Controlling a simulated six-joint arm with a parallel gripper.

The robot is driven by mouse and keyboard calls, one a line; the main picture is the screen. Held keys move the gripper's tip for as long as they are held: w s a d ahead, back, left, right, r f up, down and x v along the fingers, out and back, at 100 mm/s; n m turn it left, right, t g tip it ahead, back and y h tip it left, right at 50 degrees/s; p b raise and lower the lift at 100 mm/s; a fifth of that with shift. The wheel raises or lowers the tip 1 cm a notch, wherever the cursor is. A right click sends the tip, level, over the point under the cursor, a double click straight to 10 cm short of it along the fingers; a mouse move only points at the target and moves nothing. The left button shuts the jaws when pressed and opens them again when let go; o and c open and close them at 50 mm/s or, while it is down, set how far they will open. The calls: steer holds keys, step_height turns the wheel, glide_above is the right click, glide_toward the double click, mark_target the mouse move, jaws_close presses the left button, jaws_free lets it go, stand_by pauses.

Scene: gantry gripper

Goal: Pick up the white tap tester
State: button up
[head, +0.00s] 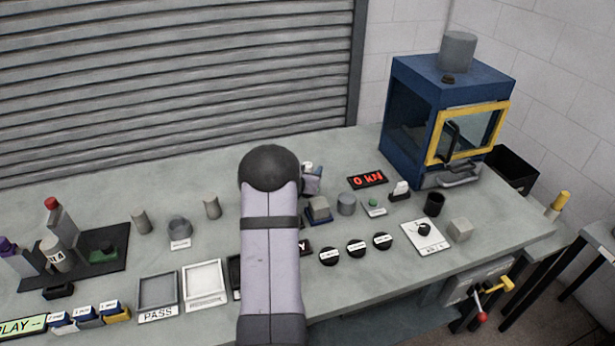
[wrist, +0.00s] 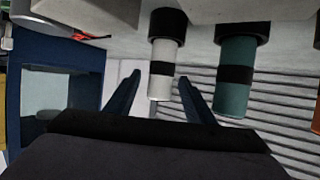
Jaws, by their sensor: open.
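The white tap tester (wrist: 161,78) is a white cylinder with a black band and a black wider end, in the upper middle of the wrist view. My gripper (wrist: 160,77) is open, its two dark blue fingers apart. The tester's white end shows between the fingers in the picture; I see gaps on both sides, but cannot tell how deep it sits between them. A teal cylinder (wrist: 236,80) of like shape stands right beside, outside the right finger. In the head view my own arm covers the middle of the bench, and I cannot make out the tester there.
An orange cylinder (wrist: 313,95) shows at the wrist view's right edge. On the bench (head: 200,325) are two trays, black discs (head: 356,249), small blocks and a red display (head: 368,179). A blue machine (head: 412,105) with a yellow-framed door stands at the back right. A shutter closes the back.

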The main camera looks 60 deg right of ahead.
jaws_close()
steer(key=shift+r, duration=0.1)
